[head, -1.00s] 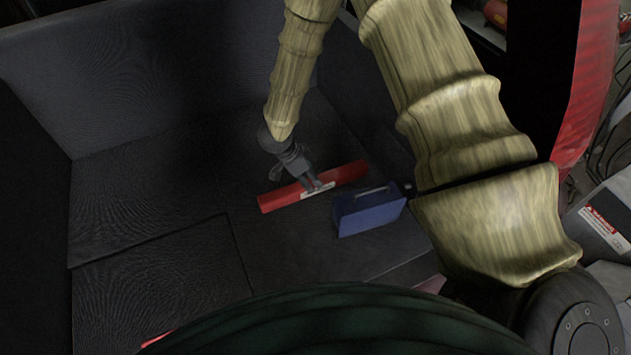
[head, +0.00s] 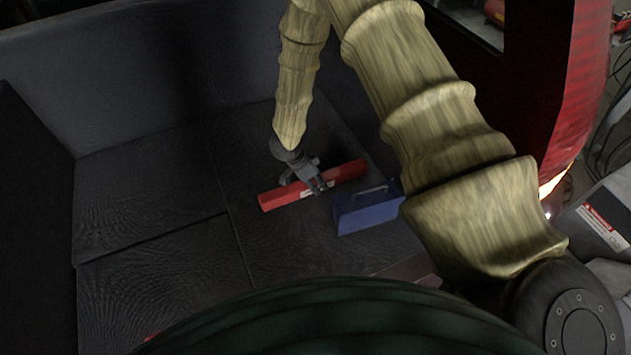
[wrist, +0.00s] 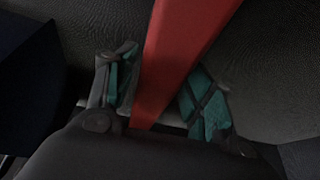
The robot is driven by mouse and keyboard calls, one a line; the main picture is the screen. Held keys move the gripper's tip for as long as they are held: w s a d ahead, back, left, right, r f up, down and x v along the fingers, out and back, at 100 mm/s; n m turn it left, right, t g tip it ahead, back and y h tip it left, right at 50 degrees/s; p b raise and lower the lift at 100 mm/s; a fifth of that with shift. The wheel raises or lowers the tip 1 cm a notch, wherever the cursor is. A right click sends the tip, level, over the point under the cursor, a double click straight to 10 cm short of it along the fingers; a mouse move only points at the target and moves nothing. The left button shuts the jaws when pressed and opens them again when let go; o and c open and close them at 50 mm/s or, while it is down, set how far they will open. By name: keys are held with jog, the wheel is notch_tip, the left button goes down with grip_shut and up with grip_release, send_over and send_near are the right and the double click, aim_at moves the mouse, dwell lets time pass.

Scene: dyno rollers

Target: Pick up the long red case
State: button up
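The long red case (head: 285,196) lies on the dark seat surface, running from lower left to upper right in the head view, with a pale label near its middle. My gripper (head: 319,187) is over its middle, pointing down. In the wrist view, the case (wrist: 178,55) runs between the two teal-padded fingers of my gripper (wrist: 163,88). The fingers are spread, one on each side of it. Narrow gaps seem to show beside the case, and I see no clear contact. The part of the case nearest the palm is hidden.
A blue case with a handle (head: 366,211) stands close to the right of the red case, near my gripper; its dark side also shows in the wrist view (wrist: 30,75). The dark seat (head: 150,205) is clear to the left. A high backrest (head: 130,80) rises behind.

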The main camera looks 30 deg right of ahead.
grip_shut()
